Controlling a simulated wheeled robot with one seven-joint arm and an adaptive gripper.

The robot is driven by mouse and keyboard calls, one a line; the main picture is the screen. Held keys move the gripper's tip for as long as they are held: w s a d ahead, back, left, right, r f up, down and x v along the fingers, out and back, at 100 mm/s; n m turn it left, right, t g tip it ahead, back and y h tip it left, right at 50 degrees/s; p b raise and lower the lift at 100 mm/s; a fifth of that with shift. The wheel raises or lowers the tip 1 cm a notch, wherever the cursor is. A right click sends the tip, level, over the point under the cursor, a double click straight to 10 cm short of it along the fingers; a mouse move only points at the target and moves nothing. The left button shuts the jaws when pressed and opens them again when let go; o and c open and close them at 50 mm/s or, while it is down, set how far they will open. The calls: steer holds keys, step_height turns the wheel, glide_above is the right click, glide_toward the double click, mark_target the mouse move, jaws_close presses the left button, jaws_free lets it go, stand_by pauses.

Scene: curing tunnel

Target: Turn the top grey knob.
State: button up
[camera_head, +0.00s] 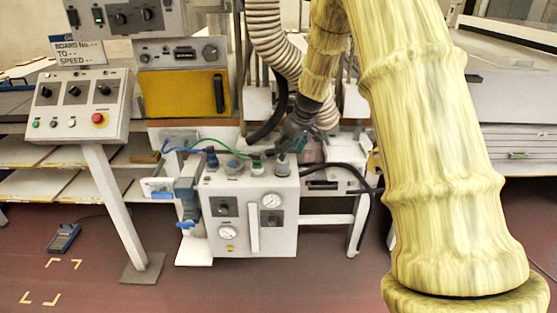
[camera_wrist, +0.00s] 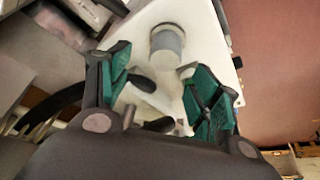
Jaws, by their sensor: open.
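The top grey knob (camera_head: 281,168) is a short upright grey cylinder with a pale top, on the top face of a white box (camera_head: 283,240). In the wrist view the knob (camera_wrist: 168,45) stands on the white surface, just beyond and between my fingertips. My gripper (camera_wrist: 154,62) is open, with a green-padded finger on each side and nothing held. In the head view my gripper (camera_head: 291,146) reaches down from above, close to the knob, and its fingertips are hard to make out. I cannot tell whether either finger touches the knob.
The box top also carries a blue fitting (camera_head: 212,159) with hoses. Gauges (camera_head: 272,200) and dark switches (camera_head: 224,207) are on its front. A black cable (camera_head: 371,200) hangs at its right. A control panel (camera_head: 78,106) stands at left; a ribbed duct (camera_head: 265,35) hangs above.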

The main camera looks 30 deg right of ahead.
mark_target(283, 166)
steer(key=x, duration=0.5)
steer(key=shift+w+a+f, duration=0.2)
steer(key=shift+a, duration=0.15)
steer(key=shift+s+f, duration=0.15)
steer(key=shift+f, duration=0.05)
steer(key=shift+w+f, duration=0.3)
steer(key=shift+f, duration=0.15)
steer(key=shift+s, duration=0.1)
steer(key=shift+r, duration=0.1)
steer(key=c, duration=1)
